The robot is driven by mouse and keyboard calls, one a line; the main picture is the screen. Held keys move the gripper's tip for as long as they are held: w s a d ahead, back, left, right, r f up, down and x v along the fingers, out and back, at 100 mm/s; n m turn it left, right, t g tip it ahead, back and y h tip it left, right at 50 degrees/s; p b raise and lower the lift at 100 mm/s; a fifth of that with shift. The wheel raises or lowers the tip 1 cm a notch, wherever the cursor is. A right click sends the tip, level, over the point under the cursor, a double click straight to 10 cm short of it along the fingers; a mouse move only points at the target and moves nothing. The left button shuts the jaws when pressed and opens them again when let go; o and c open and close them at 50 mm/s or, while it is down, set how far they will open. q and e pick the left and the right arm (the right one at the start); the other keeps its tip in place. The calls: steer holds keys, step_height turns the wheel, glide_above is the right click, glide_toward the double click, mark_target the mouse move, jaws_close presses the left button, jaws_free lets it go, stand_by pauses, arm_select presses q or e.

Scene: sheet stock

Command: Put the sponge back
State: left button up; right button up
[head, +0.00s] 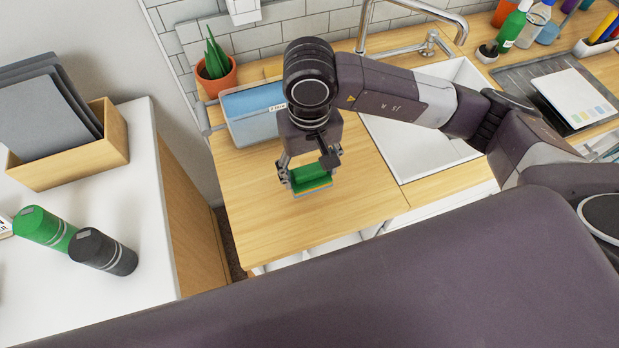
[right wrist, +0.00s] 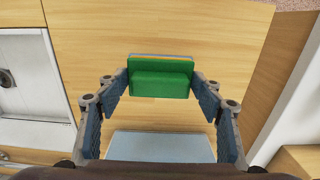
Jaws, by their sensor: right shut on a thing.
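The sponge (head: 312,183) is a green block with thin blue and yellow layers along one side. My right gripper (head: 308,176) is shut on the sponge over the wooden counter, in front of the blue bin. In the right wrist view the sponge (right wrist: 160,78) sits between the two fingertips (right wrist: 160,82), held at its two ends. I cannot tell how far it is above the counter, or if it touches. My left gripper is not in view.
A blue bin (head: 252,112) with a white label stands at the back; a potted plant (head: 215,75) is behind it. The white sink (head: 425,150) is to the right. The counter (head: 265,205) around the sponge is clear. A white cabinet (head: 150,220) stands left, past a gap.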

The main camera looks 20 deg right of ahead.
mark_target(310, 185)
steer(key=shift+s+f, duration=0.15)
steer(key=shift+f, duration=0.75)
step_height(310, 185, down, 3)
steer(key=shift+f+p, duration=0.1)
steer(key=shift+p, duration=0.55)
steer(key=shift+f, duration=0.35)
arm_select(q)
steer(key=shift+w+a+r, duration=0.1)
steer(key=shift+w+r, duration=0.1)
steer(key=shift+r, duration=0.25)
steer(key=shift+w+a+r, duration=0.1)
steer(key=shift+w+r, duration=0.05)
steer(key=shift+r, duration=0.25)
arm_select(e)
steer(key=shift+f+b, duration=0.25)
steer(key=shift+b, duration=0.05)
steer(key=o, duration=1.1)
steer(key=shift+r, duration=0.1)
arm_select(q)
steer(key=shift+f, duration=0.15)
arm_select(e)
steer(key=shift+o, duration=0.2)
steer(key=shift+r, duration=0.1)
